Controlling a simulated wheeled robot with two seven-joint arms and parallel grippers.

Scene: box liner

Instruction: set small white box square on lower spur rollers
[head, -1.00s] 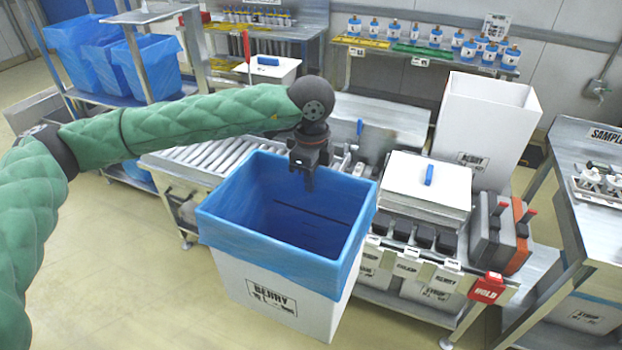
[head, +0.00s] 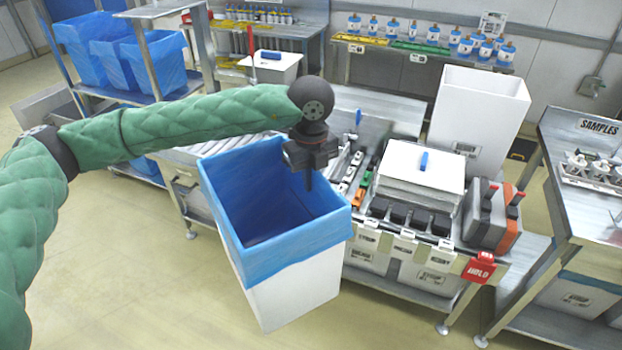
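A white box (head: 298,293) with a blue liner (head: 290,250) folded over its rim is in the middle of the head view, open side up and tilted. My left gripper (head: 309,182) is at its right rear rim, one finger showing inside the liner. It appears shut on this rim, with the box hanging clear of the floor; the far finger is hidden. Metal rollers (head: 184,158) show behind the box at left, mostly covered by the box and my arm. The box is not on them. My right gripper is not in view.
Right of the box is a bench with black blocks (head: 420,219), a lidded white box (head: 422,166) and a red HOLD sign (head: 479,268). A tall white box (head: 480,108) stands behind. A samples table (head: 570,190) is at right. The floor (head: 130,270) at front left is clear.

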